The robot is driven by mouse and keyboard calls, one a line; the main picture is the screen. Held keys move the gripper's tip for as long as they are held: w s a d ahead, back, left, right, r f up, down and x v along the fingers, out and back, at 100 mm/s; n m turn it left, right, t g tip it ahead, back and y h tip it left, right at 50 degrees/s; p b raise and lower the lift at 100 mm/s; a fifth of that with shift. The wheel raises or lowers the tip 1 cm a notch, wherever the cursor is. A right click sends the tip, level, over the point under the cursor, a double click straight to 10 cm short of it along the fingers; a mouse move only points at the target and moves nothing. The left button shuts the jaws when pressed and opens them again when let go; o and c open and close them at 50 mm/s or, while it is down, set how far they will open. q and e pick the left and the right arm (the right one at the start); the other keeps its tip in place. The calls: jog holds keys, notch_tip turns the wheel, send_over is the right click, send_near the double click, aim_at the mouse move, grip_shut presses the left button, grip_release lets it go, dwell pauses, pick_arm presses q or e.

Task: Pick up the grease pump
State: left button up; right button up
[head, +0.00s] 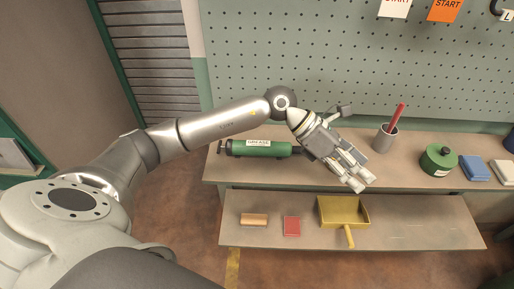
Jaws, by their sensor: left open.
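The grease pump (258,148) is a green cylinder with a white label and dark ends. It lies on its side on the upper shelf, toward the shelf's left end. My left gripper (359,181) is open and empty over the front of the upper shelf. Its fingers are to the right of the pump, and the gripper body hides part of the pump's right end. I cannot tell if they touch. My right gripper is not in view.
On the upper shelf (405,168) stand a grey cup (384,139) with a red stick, a green round container (438,160) and a blue block (474,167). The lower shelf (400,218) holds a yellow dustpan (343,212), a red block (291,226) and an orange-brown block (254,219). A pegboard (300,60) rises behind.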

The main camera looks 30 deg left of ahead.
pick_arm(q)
jog(key=w+a+f+m+y, duration=0.1)
jog(key=w+a+f+y, duration=0.15)
jog(key=a+y, duration=0.6)
jog(key=g+y, duration=0.1)
jog(key=y, duration=0.2)
send_over(257, 143)
jog(key=shift+w+d+r, duration=0.2)
jog(key=shift+d+r, duration=0.15)
jog(key=shift+d, duration=0.1)
jog(key=shift+y, duration=0.25)
jog(key=f, duration=0.1)
jog(key=f+p, duration=0.1)
jog(key=f, duration=0.1)
jog(key=a+f, duration=0.1)
jog(key=shift+s+f+p, duration=0.1)
jog(key=shift+f+p, duration=0.25)
jog(key=shift+f, duration=0.05)
jog(key=f+p, duration=0.3)
jog(key=f, duration=0.2)
jog(key=shift+s+f, duration=0.1)
jog(key=shift+s, duration=0.1)
jog(key=shift+f, duration=0.3)
jog(key=shift+w+r, duration=0.1)
grip_shut()
